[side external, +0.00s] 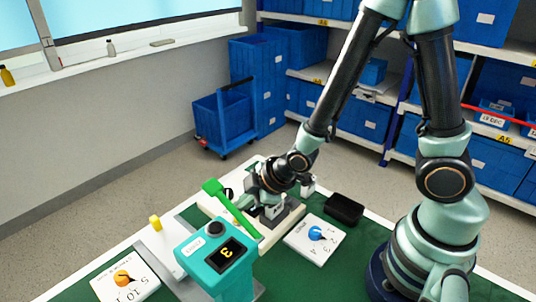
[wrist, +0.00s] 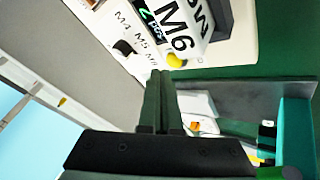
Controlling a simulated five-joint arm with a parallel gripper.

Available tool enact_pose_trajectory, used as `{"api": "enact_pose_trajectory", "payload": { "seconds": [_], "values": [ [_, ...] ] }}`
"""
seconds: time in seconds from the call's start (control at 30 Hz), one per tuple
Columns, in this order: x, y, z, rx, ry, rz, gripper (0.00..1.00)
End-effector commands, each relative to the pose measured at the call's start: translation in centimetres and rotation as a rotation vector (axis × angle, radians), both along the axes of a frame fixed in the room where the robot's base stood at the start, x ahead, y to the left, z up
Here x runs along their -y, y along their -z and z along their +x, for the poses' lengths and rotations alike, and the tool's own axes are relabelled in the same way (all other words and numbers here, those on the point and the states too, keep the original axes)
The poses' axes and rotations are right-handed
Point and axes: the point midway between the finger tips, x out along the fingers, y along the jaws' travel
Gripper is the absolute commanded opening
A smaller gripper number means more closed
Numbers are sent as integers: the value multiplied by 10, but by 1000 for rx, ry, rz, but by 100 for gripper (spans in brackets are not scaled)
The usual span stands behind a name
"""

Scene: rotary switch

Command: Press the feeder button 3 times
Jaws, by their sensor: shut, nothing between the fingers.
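A teal box (side external: 214,262) with a dark round button (side external: 216,228) on top stands at the front in the side view. Its black display (side external: 231,253) shows a yellow digit like a 3. Its small label is unreadable, so I cannot confirm it is the feeder. My gripper (side external: 268,212) is low behind the teal box, beside a green bar, partly hidden by my wrist. In the wrist view my gripper (wrist: 160,74) has its dark fingers together, empty. A small yellow knob (wrist: 175,60) shows just beyond the fingertips, by a white block marked M6 (wrist: 178,22); contact is unclear.
A green bar (side external: 230,207) rises beside my gripper. A blue knob (side external: 315,233) sits on a white plate to the right, an orange knob (side external: 123,278) at front left. A black box (side external: 344,209) and a yellow piece (side external: 155,222) stand nearby. Green mat between is bare.

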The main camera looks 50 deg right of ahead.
Motion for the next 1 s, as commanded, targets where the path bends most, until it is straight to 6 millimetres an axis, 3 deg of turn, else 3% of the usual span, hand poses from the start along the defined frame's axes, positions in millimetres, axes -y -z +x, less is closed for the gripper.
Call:
{"api": "enact_pose_trajectory", "payload": {
  "seconds": [0.37, 0.73, 1.0],
  "values": [
    [-1, -10, 3, 5, 0, 2, 0],
    [-3, -71, 4, 8, -1, 4, 0],
    [-2, -88, 0, 0, -2, 2, 0]
  ]
}}
